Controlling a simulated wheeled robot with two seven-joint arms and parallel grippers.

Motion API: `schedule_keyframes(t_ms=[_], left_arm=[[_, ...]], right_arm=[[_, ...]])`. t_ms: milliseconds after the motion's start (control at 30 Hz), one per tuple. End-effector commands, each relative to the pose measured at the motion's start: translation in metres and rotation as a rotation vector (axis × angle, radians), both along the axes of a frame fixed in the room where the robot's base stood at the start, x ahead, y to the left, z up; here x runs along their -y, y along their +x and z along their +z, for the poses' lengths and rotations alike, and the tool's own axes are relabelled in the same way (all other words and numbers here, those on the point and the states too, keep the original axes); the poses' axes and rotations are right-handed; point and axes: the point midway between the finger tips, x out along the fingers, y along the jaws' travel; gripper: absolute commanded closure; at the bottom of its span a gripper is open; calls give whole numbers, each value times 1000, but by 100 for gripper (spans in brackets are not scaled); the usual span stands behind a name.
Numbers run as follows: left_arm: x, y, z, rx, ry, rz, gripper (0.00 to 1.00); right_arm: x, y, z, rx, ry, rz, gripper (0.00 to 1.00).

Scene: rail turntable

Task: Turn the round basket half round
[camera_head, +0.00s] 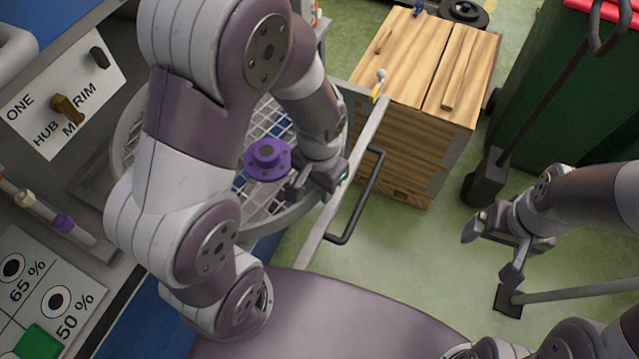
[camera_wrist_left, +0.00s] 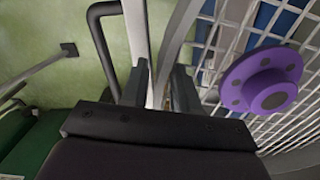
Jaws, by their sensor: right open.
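The round basket (camera_head: 268,222) has a grey rim and white wire mesh. It lies partly under my left arm in the head view. A purple flanged hub (camera_head: 268,157) stands at its middle; the hub also shows in the left wrist view (camera_wrist_left: 262,83). My left gripper (camera_head: 312,188) is at the basket's right rim in the head view. In the left wrist view, the rim (camera_wrist_left: 181,30) runs down between its two fingers (camera_wrist_left: 163,88); whether they press on it is unclear. My right gripper (camera_head: 500,250) is open and empty, well right of the basket.
A grey rail (camera_head: 345,185) with a black handle (camera_head: 362,205) runs close beside the rim. A wooden crate (camera_head: 420,100) and a green bin (camera_head: 570,90) stand beyond. A panel (camera_head: 62,100) marked ONE, HUB and RIM carries a brown knob.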

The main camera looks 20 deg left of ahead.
Motion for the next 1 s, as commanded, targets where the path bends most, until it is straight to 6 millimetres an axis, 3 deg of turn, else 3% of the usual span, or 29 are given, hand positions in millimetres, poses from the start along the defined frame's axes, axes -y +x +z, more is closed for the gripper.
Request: schedule_keyframes(t_ms=[33, 67, 100, 567, 1000], left_arm=[[0, 0, 0, 0, 0, 0, 89], [0, 0, 0, 0, 0, 0, 98], [0, 0, 0, 0, 0, 0, 100], [3, 10, 2, 1, 0, 37, 100], [12, 60, 3, 3, -1, 229, 100]], right_arm=[[0, 0, 0, 0, 0, 0, 10], [0, 0, 0, 0, 0, 0, 10], [0, 0, 0, 0, 0, 0, 10], [0, 0, 4, 0, 0, 0, 10], [0, 0, 19, 0, 0, 0, 10]])
